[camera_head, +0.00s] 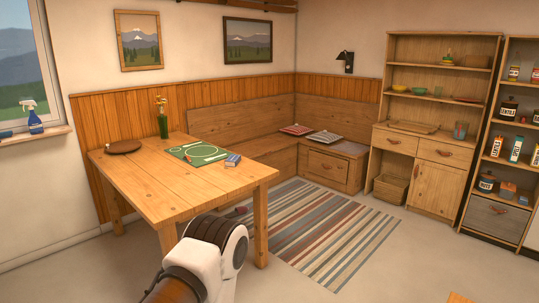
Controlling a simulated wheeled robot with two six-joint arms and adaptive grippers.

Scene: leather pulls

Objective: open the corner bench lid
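The wooden corner bench (258,147) stands in the far corner, with one side along each wall. Its seat looks closed, and no raised lid shows. The near end of its right side has a front panel (328,170) with a small leather pull (327,166). A red patterned cushion (297,129) and a striped grey cushion (324,137) lie on the seat. The table hides part of the bench's left side. One of my arms shows at bottom centre, in front of the table. Neither gripper's fingers can be seen.
A wooden table (130,170) stands between me and the bench's left side, bearing a green placemat (199,154), vase (163,122) and brown plate (124,147). A striped rug (325,235) lies on open floor before the bench. Shelving units (440,100) stand at right.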

